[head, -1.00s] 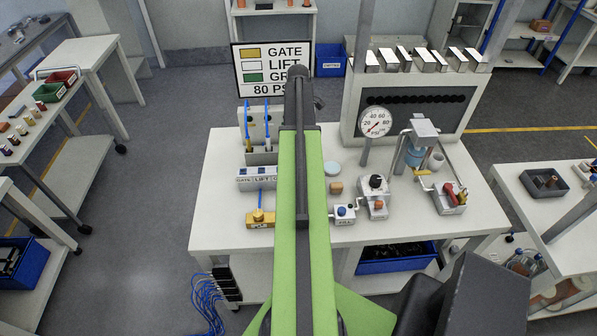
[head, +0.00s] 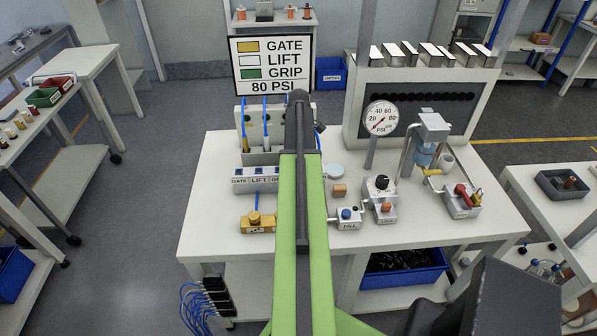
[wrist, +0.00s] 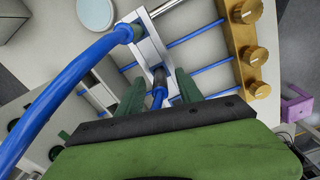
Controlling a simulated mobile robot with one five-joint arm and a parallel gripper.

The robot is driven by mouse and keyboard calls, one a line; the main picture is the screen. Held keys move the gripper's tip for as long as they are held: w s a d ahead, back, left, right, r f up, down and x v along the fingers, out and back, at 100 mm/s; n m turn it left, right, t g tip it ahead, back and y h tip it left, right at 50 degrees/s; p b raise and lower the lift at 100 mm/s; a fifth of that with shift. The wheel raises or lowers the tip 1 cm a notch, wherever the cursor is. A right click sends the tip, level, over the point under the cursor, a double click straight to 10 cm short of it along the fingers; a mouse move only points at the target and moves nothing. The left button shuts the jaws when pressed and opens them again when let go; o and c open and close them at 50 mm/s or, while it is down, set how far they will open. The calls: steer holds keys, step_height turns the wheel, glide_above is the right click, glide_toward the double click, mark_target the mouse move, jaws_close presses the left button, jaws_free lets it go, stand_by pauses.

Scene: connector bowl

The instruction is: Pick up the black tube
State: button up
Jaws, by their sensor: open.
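My gripper (wrist: 158,88) shows in the wrist view with its two dark green fingers apart. Between them is a short black tube-like piece (wrist: 158,76) with a blue end, beside a pale metal bracket (wrist: 150,45). I see no finger closed on it, and cannot tell if they touch it. I cannot be sure that this piece is the black tube. In the head view my green arm reaches over the white workbench (head: 220,190) toward the upright panel with blue tubes (head: 265,125); the fingers are hidden there.
A thick blue hose (wrist: 70,80) arches at left in the wrist view. A brass block with knobs (wrist: 250,55) stands at right. On the bench are a yellow valve block (head: 257,222), a gauge (head: 380,117) and small devices (head: 380,192). A blue bin (head: 400,277) with black items sits below.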

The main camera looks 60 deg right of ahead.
steer(key=shift+r, duration=0.1)
jaws_close()
steer(key=shift+r, duration=0.1)
stand_by(0.3)
